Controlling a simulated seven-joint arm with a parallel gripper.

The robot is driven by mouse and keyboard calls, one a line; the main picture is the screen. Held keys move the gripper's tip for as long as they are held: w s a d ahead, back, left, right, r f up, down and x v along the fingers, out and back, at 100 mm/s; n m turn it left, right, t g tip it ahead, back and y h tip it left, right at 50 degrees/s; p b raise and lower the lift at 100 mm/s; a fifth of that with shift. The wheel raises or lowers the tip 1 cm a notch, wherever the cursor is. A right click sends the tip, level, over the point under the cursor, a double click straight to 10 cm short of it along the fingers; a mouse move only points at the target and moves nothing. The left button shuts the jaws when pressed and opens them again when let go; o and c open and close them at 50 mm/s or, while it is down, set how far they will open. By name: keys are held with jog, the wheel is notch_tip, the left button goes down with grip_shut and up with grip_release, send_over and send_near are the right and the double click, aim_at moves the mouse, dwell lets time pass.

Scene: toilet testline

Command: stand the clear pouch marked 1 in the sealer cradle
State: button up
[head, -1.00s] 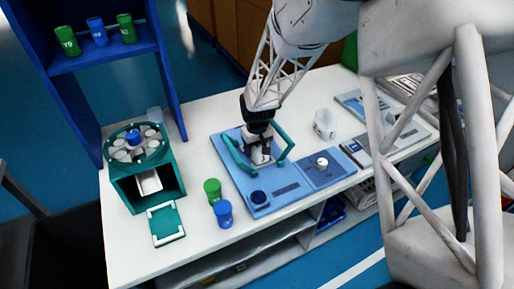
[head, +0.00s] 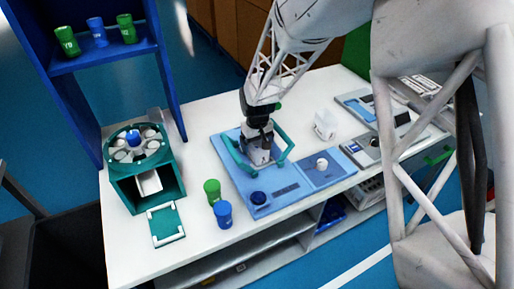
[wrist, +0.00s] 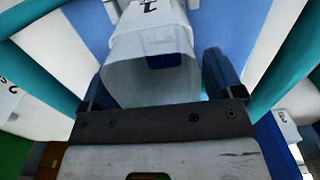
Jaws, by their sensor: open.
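The clear pouch marked 1 (wrist: 150,75) shows large in the wrist view, pale and see-through with a dark blue patch on it. In the head view a pale shape (head: 258,157), apparently this pouch, is upright between the teal bars of the sealer cradle (head: 233,158) on a blue base. The teal bars also show at both sides of the wrist view (wrist: 275,85). My gripper (head: 258,140) is open at the cradle, with its jaws (wrist: 160,85) beside the pouch. The pouch's lower end and the cradle's floor are hidden.
A green cup (head: 212,192) and a blue cup (head: 224,214) stand left of the base. A teal carousel (head: 140,150) is further left. A white container (head: 325,125) and grey trays (head: 365,150) are to the right.

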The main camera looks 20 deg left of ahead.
aim_at(260, 144)
notch_tip(260, 144, up, 10)
jog(key=shift+f, duration=0.15)
dwell(0.3)
dwell(0.4)
dwell(0.4)
jog(key=s+d+r+m, duration=0.25)
jog(key=d+r, duration=0.25)
jog(key=d, duration=0.3)
jog(key=s+d+r+m+t, duration=0.1)
jog(key=s+d+r, duration=0.3)
jog(key=d, duration=0.5)
jog(key=s+d+r+m, duration=0.1)
jog(key=s+d+r, duration=0.35)
jog(key=d, duration=0.35)
jog(key=s+d+r+m+t, duration=0.1)
jog(key=s+d+m, duration=0.3)
jog(key=s+d, duration=1.2)
jog(key=s+r, duration=0.1)
jog(key=s, duration=0.2)
jog(key=shift+m+t, duration=0.3)
jog(key=shift+m, duration=0.05)
